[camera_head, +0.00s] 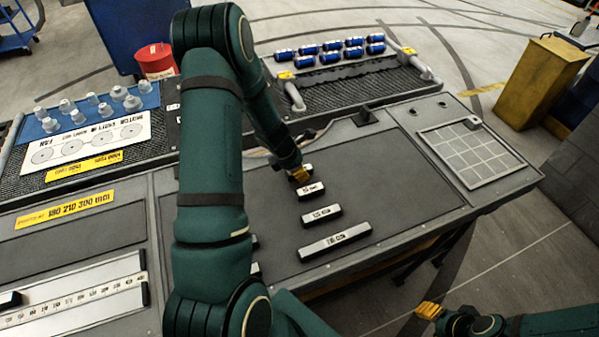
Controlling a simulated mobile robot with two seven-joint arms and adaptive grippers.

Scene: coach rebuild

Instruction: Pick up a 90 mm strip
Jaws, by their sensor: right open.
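Several dark strips with white labelled tops lie in a row on the dark mat (400,180), growing longer toward the front. They are a short strip (312,190), a middle strip (321,215) and a long strip (335,241); the labels are too blurred to read surely. My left gripper (299,174), with yellow fingertips, is low at the far end of the row, over another strip (307,168) that it partly hides. Whether it touches or grips that strip cannot be told. My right gripper (428,310) is open and empty, beyond the bench's front edge at lower right.
My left arm hides the bench's middle and most of some strips at its edge. A ruler (75,306) lies at lower left. A gridded plate (478,153) is at right. The mat's right side is clear.

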